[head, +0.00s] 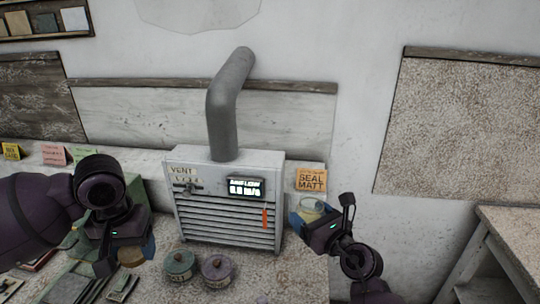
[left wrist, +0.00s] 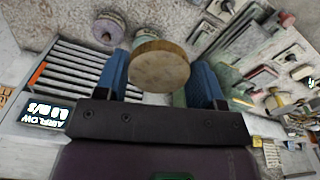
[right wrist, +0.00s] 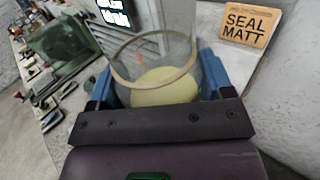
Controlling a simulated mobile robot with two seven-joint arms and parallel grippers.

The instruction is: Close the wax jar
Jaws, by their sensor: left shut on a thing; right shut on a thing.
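The wax jar (head: 311,207) is a clear glass jar with pale yellow wax inside, right of the grey vent box. In the right wrist view the jar (right wrist: 165,85) stands between the blue fingers, its top open. My right gripper (head: 315,222) is shut on it. My left gripper (head: 130,248) is shut on a round, brownish wooden lid (left wrist: 159,70), left of the vent box and well apart from the jar. In the head view the lid (head: 131,257) shows only partly.
The vent box (head: 225,207) with its pipe (head: 227,110) stands between my grippers. A green pot (head: 180,265) and a purple pot (head: 217,270) sit in front of it. An orange "SEAL MATT" card (head: 311,180) is behind the jar. Papers and tools clutter the bench's left.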

